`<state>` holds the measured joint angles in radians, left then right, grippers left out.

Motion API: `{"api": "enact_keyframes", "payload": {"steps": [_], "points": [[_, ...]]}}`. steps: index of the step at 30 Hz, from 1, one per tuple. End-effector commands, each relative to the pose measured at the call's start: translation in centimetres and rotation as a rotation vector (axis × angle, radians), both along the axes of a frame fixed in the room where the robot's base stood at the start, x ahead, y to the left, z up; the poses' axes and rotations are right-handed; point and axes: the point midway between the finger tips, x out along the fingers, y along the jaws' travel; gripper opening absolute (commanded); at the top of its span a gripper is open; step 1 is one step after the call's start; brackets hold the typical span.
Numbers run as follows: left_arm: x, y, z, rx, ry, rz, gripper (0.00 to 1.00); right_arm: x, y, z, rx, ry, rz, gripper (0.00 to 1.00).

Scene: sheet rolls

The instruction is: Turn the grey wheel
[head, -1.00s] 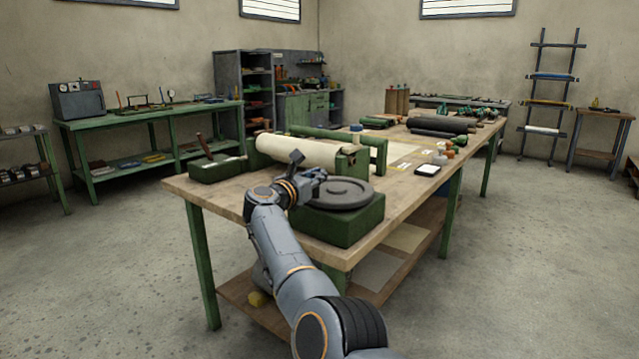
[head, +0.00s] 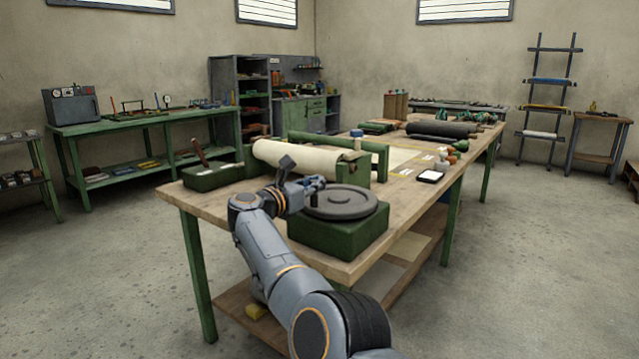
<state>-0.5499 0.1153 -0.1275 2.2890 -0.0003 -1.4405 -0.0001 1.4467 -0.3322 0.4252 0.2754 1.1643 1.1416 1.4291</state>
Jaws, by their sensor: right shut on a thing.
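The grey wheel (head: 347,204) is a dark disc lying flat on a green block (head: 335,237) at the near corner of the wooden workbench (head: 208,208). My right gripper (head: 313,184) is at the wheel's far left edge and is shut on it. The fingertips are small and partly hidden, so I cannot tell exactly which part of the wheel they hold. My right arm comes in from below, left of the block. My left gripper is not in view.
A cream sheet roll (head: 305,159) in a green frame stands just behind the wheel. A green box (head: 212,174) sits left of it. A white-topped pad (head: 430,176) and a dark roll (head: 440,130) lie further right. The floor around the bench is mostly clear.

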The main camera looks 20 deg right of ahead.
Motion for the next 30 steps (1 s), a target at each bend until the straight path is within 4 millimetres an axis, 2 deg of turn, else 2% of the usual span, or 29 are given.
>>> {"api": "enact_keyframes", "payload": {"steps": [1, 13, 14, 17, 30], "points": [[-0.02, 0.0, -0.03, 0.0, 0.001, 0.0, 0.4, 0.07, 0.84, -0.42, 0.001, 0.007, 0.014, 0.0], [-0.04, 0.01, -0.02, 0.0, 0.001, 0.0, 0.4, 0.06, 0.91, -0.36, 0.0, 0.006, 0.014, 0.0], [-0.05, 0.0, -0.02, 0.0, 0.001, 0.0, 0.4, 0.06, 0.89, -0.36, -0.001, 0.006, 0.014, 0.18], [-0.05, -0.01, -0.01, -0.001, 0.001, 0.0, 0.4, 0.05, 0.82, -0.32, 0.0, 0.005, 0.013, 0.39], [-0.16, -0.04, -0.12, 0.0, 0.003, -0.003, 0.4, -0.01, 0.39, -0.03, -0.001, 0.001, 0.005, 0.4]]}}
